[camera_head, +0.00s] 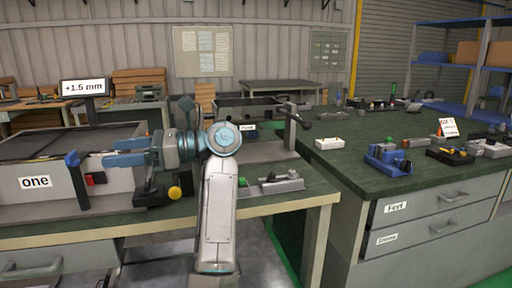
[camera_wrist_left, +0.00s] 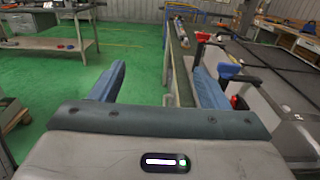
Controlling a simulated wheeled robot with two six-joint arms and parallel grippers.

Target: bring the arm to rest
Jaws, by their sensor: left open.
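My left arm (camera_head: 217,220) rises from the bottom middle of the head view and bends left at a blue-ringed joint. My left gripper (camera_head: 110,152) points left with its two blue fingers apart and nothing between them. It appears in front of the box marked "one" (camera_head: 37,196), near a blue-topped lever (camera_head: 72,159); whether it touches them I cannot tell. In the left wrist view the gripper (camera_wrist_left: 158,75) is also spread and empty, with a blue-topped lever (camera_wrist_left: 229,71) to the right of its right finger. My right gripper is not in view.
A yellow knob (camera_head: 174,192) and a small grey fixture (camera_head: 272,183) are close to the arm on the bench. A green-topped counter (camera_head: 350,176) stands right, with a blue vise (camera_head: 387,158) and several small parts. Green floor (camera_wrist_left: 60,75) is open at left in the wrist view.

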